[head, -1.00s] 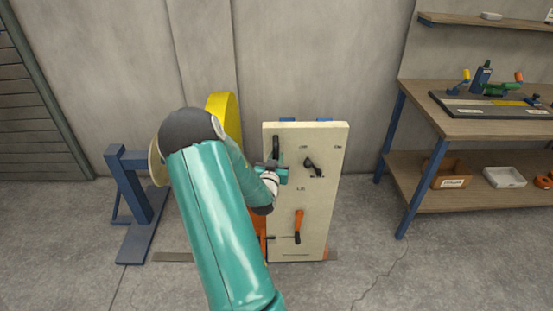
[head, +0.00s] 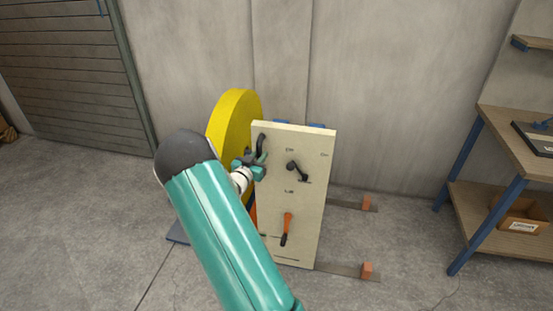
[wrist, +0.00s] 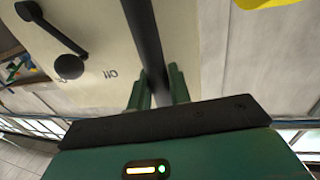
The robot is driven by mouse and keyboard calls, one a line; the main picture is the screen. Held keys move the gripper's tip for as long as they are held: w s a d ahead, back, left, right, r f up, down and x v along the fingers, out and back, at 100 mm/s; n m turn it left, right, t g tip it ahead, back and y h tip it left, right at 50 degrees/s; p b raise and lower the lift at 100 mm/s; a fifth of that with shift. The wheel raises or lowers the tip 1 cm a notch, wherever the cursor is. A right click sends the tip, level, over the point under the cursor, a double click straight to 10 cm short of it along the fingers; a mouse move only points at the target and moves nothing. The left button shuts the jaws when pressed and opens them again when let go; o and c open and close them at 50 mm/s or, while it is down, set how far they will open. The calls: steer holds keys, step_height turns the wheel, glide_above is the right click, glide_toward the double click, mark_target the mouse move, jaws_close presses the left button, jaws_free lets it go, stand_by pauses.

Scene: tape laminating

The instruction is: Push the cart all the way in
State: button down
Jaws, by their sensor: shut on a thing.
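The cart shows as an upright cream panel (head: 310,225) in the middle of the head view. A black vertical handle (head: 261,143) is at its upper left, and a black crank (head: 298,170) and an orange lever (head: 286,226) are on its face. My gripper (head: 260,168) is at the handle. In the wrist view my gripper (wrist: 160,88) is shut around the black handle bar (wrist: 146,40), with the panel (wrist: 90,60) behind it. A yellow disc (head: 232,122) stands left of the panel. My arm hides the disc's lower part and the floor there.
Two floor rails run out to the panel's right, with an orange block on the rear rail (head: 367,203) and one on the front rail (head: 367,268). A workbench (head: 500,150) stands at the right. Open floor lies at the left and front.

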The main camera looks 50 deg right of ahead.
steer(key=shift+w+a+r, duration=0.1)
steer(key=shift+w+a, duration=0.2)
steer(key=shift+w, duration=0.35)
steer(key=shift+w+a, duration=0.3)
steer(key=shift+w, duration=0.35)
steer(key=c, duration=1.3)
jaws_free()
steer(key=shift+w, duration=0.2)
steer(key=shift+c, duration=0.2)
steer(key=v, duration=1.4)
steer(key=shift+s, duration=0.2)
steer(key=shift+d, duration=0.1)
